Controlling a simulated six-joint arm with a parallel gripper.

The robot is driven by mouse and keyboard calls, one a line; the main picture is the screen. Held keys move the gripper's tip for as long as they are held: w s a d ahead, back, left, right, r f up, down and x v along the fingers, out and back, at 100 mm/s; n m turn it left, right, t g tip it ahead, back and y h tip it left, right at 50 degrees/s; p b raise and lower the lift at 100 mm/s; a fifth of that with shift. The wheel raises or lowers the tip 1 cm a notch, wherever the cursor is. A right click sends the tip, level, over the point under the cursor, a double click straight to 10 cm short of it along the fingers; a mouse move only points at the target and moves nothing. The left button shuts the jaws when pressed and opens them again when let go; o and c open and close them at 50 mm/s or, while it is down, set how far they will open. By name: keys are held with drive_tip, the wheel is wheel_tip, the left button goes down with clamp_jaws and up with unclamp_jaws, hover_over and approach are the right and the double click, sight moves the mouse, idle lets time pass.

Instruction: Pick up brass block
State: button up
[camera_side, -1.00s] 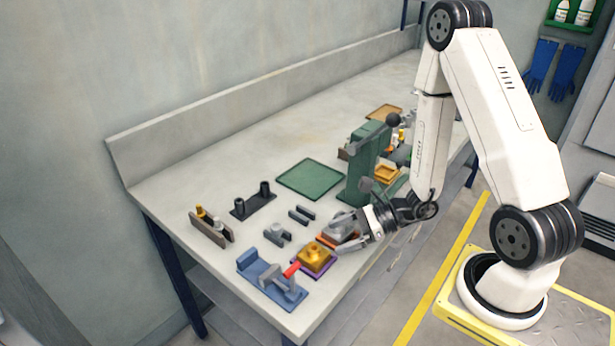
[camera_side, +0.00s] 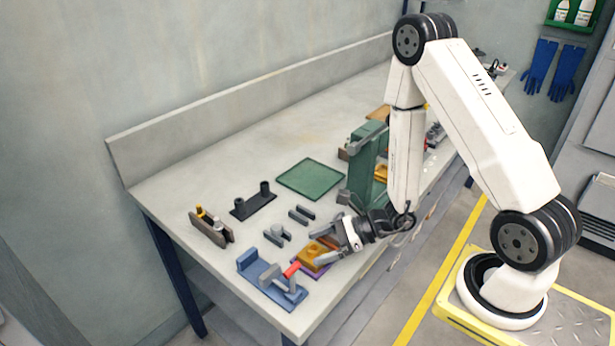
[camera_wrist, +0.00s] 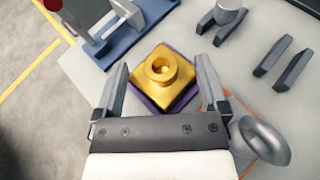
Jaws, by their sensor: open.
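My gripper (camera_side: 326,247) is open and low beside the block, coming from the right. In the wrist view my gripper (camera_wrist: 162,84) has one finger on either side of the block, with visible gaps, and holds nothing.
A blue clamp fixture (camera_side: 270,280) with a red handle stands just left of the block. Grey upright pieces (camera_side: 278,236) are behind it. A grey rounded part (camera_wrist: 264,140) on an orange pad is close to my right finger. A green tray (camera_side: 310,179) lies farther back.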

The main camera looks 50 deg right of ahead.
drive_tip(key=shift+x, duration=0.85)
clamp_jaws()
